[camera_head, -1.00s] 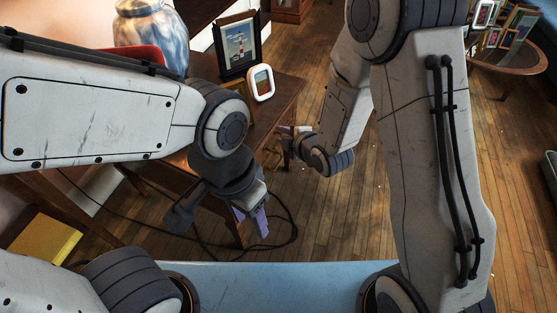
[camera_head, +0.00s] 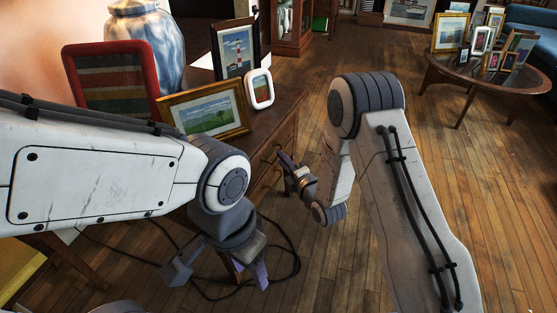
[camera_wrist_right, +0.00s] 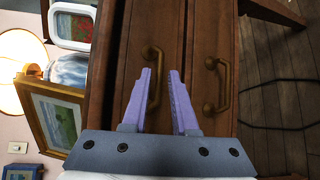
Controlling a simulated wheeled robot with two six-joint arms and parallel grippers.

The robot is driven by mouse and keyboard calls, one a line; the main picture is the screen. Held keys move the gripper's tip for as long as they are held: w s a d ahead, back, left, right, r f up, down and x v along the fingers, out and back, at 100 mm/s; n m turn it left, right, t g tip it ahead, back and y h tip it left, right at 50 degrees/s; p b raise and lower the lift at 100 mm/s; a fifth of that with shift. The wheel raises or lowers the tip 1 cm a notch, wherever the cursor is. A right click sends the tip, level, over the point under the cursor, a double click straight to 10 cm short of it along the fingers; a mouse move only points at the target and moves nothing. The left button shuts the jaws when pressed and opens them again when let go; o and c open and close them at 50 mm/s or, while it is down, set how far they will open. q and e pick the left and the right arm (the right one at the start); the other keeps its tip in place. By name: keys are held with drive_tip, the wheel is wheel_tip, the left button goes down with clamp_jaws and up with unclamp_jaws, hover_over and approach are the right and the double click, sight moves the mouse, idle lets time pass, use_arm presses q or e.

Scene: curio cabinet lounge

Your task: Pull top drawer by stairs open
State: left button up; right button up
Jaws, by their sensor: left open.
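A wooden table (camera_head: 265,122) has drawers in its front face. The right wrist view shows them turned sideways: the top drawer (camera_wrist_right: 125,60) on the left with a brass handle (camera_wrist_right: 154,88), and the lower drawer (camera_wrist_right: 203,55) with its own brass handle (camera_wrist_right: 225,88). Both look closed. My right gripper (camera_head: 283,160) is at the drawer front. In the wrist view its purple fingers (camera_wrist_right: 160,74) are apart, and the top handle appears between them, close to the left finger; contact cannot be told. My left gripper (camera_head: 252,275) is open and empty, low beside the table.
Picture frames, among them a gold one (camera_head: 205,112) and a red one (camera_head: 110,80), and a blue vase (camera_head: 150,40) stand on the table. A black cable (camera_head: 290,262) lies on the floor. An oval table (camera_head: 480,75) stands at the far right. The wooden floor between is open.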

drive_tip(key=shift+b+x, duration=0.35)
drive_tip(key=shift+x, duration=1.35)
clamp_jaws()
